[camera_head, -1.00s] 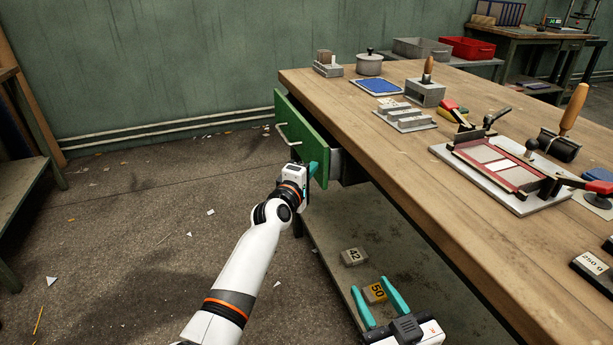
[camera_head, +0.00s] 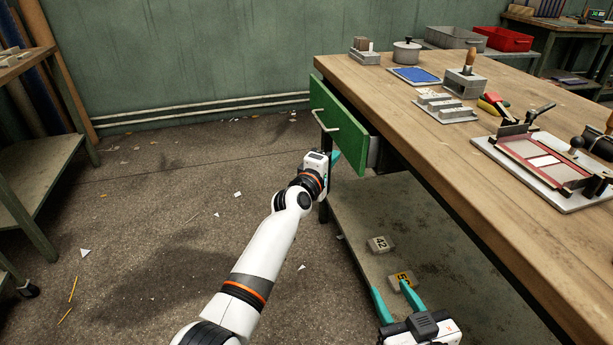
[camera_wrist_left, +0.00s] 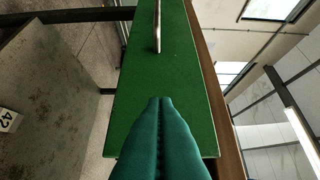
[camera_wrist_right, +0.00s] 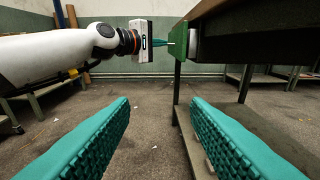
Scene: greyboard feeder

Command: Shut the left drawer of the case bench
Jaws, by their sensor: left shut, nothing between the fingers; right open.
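The left drawer's green front (camera_head: 350,128) stands out from the end of the bench (camera_head: 400,95), with a grey drawer side (camera_head: 373,152) showing in the gap. Its pale bar handle (camera_head: 324,122) also shows in the left wrist view (camera_wrist_left: 158,28). My left gripper (camera_head: 335,157) is shut and empty, its fingers pointing at the front below the handle. In the left wrist view its fingertips (camera_wrist_left: 160,99) overlap the green face; I cannot tell whether they touch. My right gripper (camera_head: 398,302) is open and empty, low beside the bench; its spread fingers fill the right wrist view's lower part.
The bench top carries a blue pad (camera_head: 415,76), a lidded pot (camera_head: 407,52), a grey block stand (camera_head: 447,106) and a red-framed press (camera_head: 545,160). Labelled blocks (camera_head: 382,244) lie on the lower shelf. The floor left of the drawer is mostly clear.

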